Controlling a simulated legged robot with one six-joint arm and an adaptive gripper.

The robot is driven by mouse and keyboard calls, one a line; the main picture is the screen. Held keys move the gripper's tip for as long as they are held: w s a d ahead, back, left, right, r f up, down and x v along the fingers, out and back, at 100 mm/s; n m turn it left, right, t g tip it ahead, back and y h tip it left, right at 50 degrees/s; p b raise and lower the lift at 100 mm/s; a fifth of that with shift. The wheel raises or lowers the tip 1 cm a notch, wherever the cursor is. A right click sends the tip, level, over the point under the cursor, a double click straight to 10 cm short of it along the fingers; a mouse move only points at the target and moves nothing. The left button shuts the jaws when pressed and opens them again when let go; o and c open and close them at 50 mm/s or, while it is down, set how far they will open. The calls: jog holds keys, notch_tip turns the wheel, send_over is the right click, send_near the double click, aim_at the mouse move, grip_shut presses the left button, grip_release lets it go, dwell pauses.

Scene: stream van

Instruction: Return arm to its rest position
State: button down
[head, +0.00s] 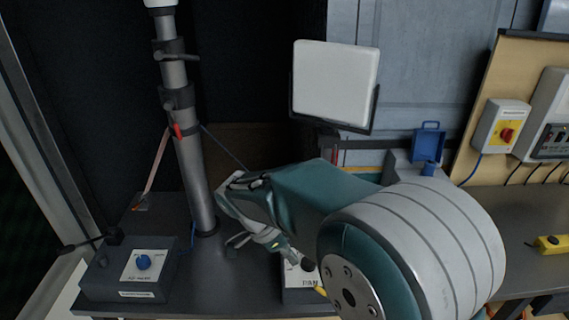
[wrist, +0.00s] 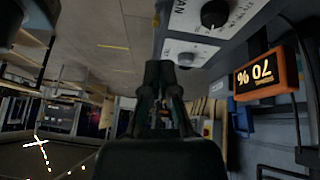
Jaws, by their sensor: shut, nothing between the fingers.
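My arm reaches from the lower right toward the middle of the head view, bent at its large grey and teal joint. My gripper (head: 262,238) is at its far end, partly hidden by the arm, above the dark table near the PAN control box (head: 298,296). In the wrist view, which is upside down, my gripper (wrist: 165,70) has its dark fingers together with nothing between them. The box's panel with its black knob (wrist: 214,14) shows just past the fingertips; contact cannot be told.
A grey mast (head: 192,165) stands on the table just left of my gripper. A box with a blue knob (head: 143,262) is at the left. A white panel (head: 335,83) is behind my arm.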

jog(key=s+d+r+n+t+y, duration=0.3)
jog(key=s+d+r+n, duration=0.2)
jog(key=s+n, duration=0.3)
jog(key=s+d+r+n+t+y, duration=0.3)
jog(key=s+d+r+n, duration=0.1)
jog(key=s+d+n, duration=0.3)
jog(key=shift+s+r+n, duration=0.35)
jog(key=shift+s+n, duration=0.15)
jog(key=shift+s, duration=0.05)
jog(key=shift+d, duration=0.25)
